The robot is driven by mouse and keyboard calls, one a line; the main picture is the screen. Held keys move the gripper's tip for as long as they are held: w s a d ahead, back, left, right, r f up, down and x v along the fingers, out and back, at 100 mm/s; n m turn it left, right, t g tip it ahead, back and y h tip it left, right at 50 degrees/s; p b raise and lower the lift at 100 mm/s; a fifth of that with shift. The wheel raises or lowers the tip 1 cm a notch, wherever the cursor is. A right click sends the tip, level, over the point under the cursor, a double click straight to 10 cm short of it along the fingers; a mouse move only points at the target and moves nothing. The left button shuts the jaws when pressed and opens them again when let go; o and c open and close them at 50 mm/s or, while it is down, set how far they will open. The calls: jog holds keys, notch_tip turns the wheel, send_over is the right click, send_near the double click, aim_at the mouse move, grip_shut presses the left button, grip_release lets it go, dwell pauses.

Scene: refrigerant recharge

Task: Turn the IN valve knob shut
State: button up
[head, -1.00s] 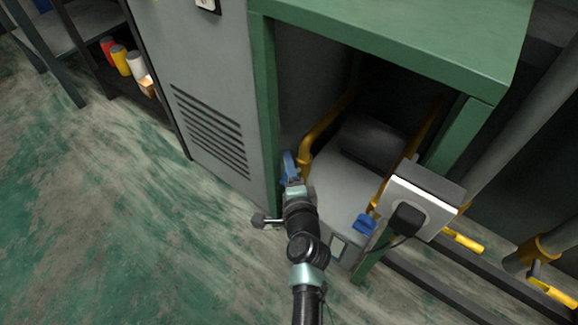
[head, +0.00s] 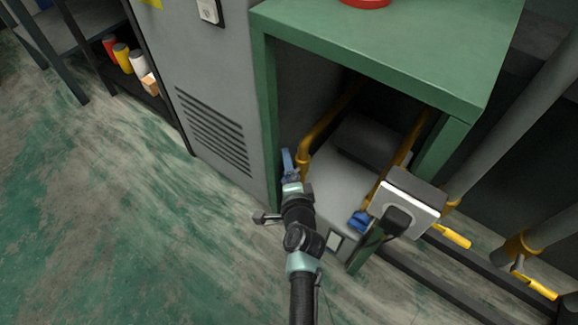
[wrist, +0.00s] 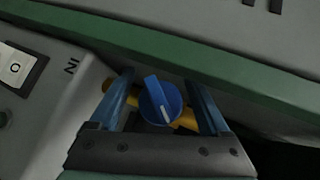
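The IN valve knob (wrist: 161,101) is round and blue with a raised grip bar and a white mark, on a yellow pipe. My gripper (wrist: 162,88) is open, with one blue finger on each side of the knob and a visible gap to both. An "IN" label (wrist: 71,67) is on the grey panel to the left in the wrist view. In the head view my gripper (head: 288,160) is at the left front of the green-framed bay, by the yellow pipe (head: 318,136); the IN knob is not clearly seen there. A second blue knob (head: 361,220) is at the right.
The green frame (head: 385,45) encloses the bay above and at the sides. A grey box with a black plug (head: 398,218) stands at the right front. A grey vented cabinet (head: 213,130) is to the left. Open floor (head: 120,220) lies at the left.

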jog(key=p+v, duration=0.4)
jog(key=v, duration=0.9)
jog(key=shift+f, duration=0.1)
